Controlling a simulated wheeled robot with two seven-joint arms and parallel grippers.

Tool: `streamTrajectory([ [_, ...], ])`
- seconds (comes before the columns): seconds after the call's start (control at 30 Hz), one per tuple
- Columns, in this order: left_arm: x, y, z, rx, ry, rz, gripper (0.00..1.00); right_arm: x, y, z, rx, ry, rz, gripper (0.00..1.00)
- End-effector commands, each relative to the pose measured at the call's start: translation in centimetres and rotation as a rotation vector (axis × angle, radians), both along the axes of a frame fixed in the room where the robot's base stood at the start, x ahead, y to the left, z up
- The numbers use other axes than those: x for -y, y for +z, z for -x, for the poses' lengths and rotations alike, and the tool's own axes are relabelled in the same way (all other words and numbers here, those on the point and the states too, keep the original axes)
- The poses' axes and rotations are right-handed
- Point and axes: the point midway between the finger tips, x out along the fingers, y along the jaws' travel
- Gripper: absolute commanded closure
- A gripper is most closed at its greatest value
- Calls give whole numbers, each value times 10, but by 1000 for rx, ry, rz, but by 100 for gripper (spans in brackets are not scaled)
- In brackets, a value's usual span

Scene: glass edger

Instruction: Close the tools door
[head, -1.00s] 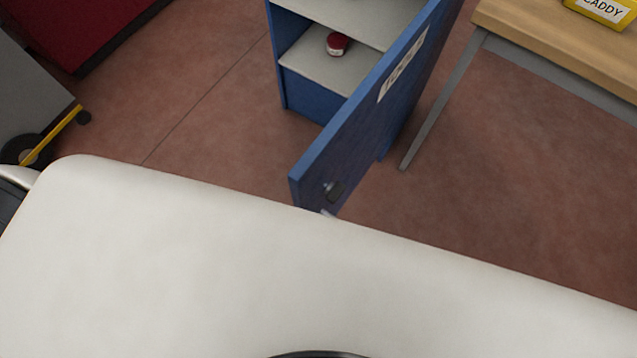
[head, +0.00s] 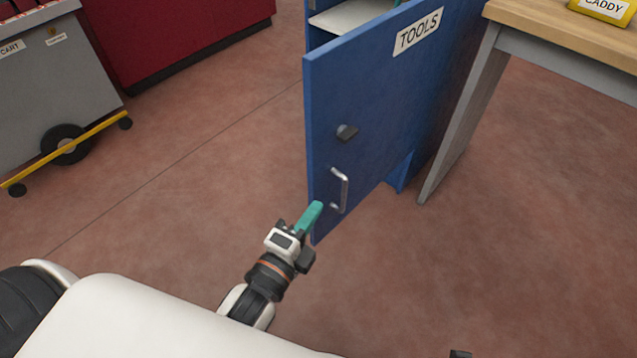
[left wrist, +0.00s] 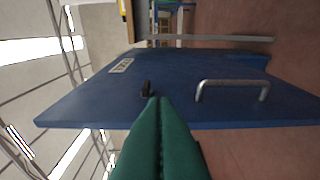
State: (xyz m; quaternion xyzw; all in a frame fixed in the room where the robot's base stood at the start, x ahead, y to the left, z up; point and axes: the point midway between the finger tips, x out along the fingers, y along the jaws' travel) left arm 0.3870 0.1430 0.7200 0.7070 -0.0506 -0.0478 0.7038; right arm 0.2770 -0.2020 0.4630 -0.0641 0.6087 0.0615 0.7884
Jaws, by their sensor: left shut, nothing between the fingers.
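The blue tools door (head: 365,110) with a white "TOOLS" label stands open from the blue cabinet (head: 404,172). It carries a metal bar handle (head: 341,190) and a dark latch (head: 347,132). My left gripper (head: 314,212), with green fingers, is at the door's lower free edge, just left of the handle. In the left wrist view the shut green fingers (left wrist: 160,105) point at the door's face (left wrist: 200,68), between the latch (left wrist: 147,88) and the handle (left wrist: 232,84). I cannot tell whether they touch the door. My right gripper does not show.
A wooden table (head: 560,30) with a yellow caddy (head: 602,8) stands right of the cabinet. A grey cart (head: 55,90) and a red cabinet (head: 180,35) are at the left. The floor (head: 190,190) between them is clear.

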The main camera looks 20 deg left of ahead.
Motion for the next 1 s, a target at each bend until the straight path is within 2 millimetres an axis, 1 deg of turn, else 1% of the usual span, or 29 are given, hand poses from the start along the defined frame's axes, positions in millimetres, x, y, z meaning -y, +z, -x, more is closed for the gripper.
streamTrajectory([
  [0.23,7,1,-47,5,-1,2,100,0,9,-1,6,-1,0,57],
  [0.4,12,0,-84,2,0,4,100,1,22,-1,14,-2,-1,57],
  [0.47,14,0,-95,1,-1,4,100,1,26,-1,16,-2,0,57],
  [0.5,5,-1,-96,-2,0,-1,100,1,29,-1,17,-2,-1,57],
  [0.6,-9,-1,-100,-1,-1,-2,100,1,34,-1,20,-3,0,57],
  [0.7,-18,-1,-103,-2,-2,1,100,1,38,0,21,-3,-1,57],
  [0.83,-23,0,-105,-2,-1,3,100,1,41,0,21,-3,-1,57],
  [1.0,-24,0,-106,-4,-1,4,100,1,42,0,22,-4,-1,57],
])
